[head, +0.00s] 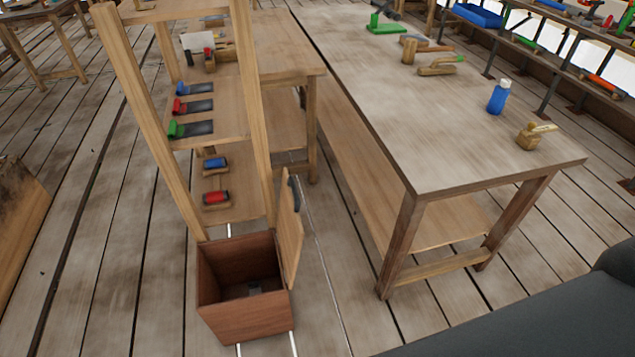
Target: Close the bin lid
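The wooden bin (245,321) stands on the plank floor at the lower middle of the head view, at the foot of a wooden shelf frame. The bin lid (290,233) stands upright along the bin's right side, swung open. A dark curved piece, perhaps a handle, is on the lid near its top. Neither of my grippers is in view.
A shelf frame (148,119) with several coloured tools rises behind the bin. A long workbench (449,140) stands to the right, with a blue bottle (498,97) and wooden tools. A dark grey shape fills the lower right corner. Floor is clear between bin and workbench.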

